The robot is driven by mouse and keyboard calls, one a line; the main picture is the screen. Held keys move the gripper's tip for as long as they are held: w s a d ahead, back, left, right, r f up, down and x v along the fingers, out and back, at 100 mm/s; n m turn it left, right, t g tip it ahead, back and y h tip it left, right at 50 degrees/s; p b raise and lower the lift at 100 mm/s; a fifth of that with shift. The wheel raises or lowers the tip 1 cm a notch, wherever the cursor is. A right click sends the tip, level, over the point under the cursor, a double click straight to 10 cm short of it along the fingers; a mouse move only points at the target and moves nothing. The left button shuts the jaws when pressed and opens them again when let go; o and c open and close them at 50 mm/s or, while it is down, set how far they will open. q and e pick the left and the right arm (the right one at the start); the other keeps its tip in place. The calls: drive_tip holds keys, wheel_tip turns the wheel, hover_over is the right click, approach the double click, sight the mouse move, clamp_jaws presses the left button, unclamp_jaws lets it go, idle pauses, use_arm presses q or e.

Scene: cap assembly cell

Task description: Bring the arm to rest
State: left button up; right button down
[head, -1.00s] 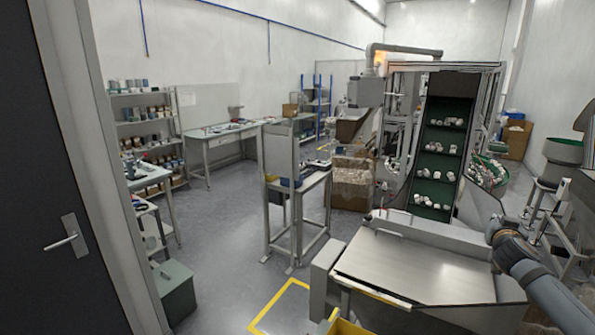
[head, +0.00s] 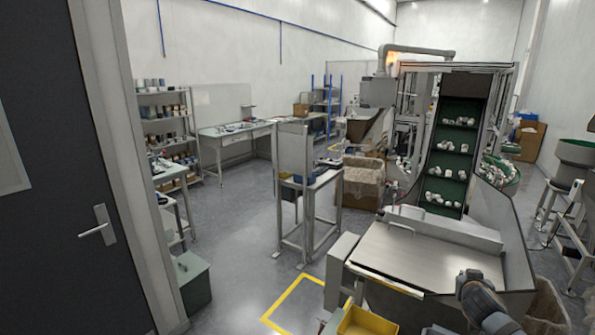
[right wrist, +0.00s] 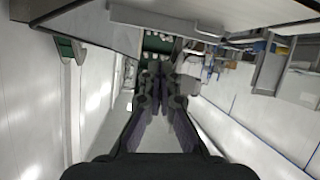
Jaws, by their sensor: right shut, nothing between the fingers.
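My right gripper (right wrist: 161,80) shows in the right wrist view with its two dark fingers together and nothing between them. In the head view my right arm (head: 482,302) comes in at the bottom right, its elbow-like joint in front of the steel hopper table (head: 420,258). Its gripper is hard to make out there. In the wrist view the fingers point toward the green conveyor (right wrist: 157,45) with white caps, which lies some way off. My left gripper is in neither view.
A yellow bin (head: 367,322) stands at the bottom centre, close to my arm. The green cap conveyor (head: 446,165) rises behind the hopper table. A grey frame stand (head: 292,195) is further left. A dark door (head: 65,190) fills the left edge.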

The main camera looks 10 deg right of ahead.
drive_tip(key=s+a+f+n+g+y, duration=0.2)
drive_tip(key=s+a+f, duration=0.4)
drive_tip(key=a, duration=0.2)
drive_tip(key=s+a+f+n+g+y, duration=0.1)
drive_tip(key=s+a+f+g+y, duration=0.1)
drive_tip(key=s+a+f, duration=0.6)
drive_tip(key=s+a+f+n+g+y, duration=0.1)
drive_tip(key=s+a+n+g+y, duration=0.2)
drive_tip(key=s+a, duration=1)
wheel_tip(320, 180, down, 31)
drive_tip(key=s+d+g+b, duration=0.1)
drive_tip(key=s+d+b, duration=0.15)
drive_tip(key=b, duration=0.35)
use_arm(q)
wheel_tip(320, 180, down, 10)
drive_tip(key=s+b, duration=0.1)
drive_tip(key=b, duration=0.3)
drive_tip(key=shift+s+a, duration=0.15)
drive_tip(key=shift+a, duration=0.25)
use_arm(e)
drive_tip(key=s+d+f+g, duration=0.1)
drive_tip(key=s+f, duration=1.7)
drive_tip(key=f, duration=0.3)
drive_tip(key=shift+s+g, duration=0.3)
drive_tip(key=shift+d, duration=0.1)
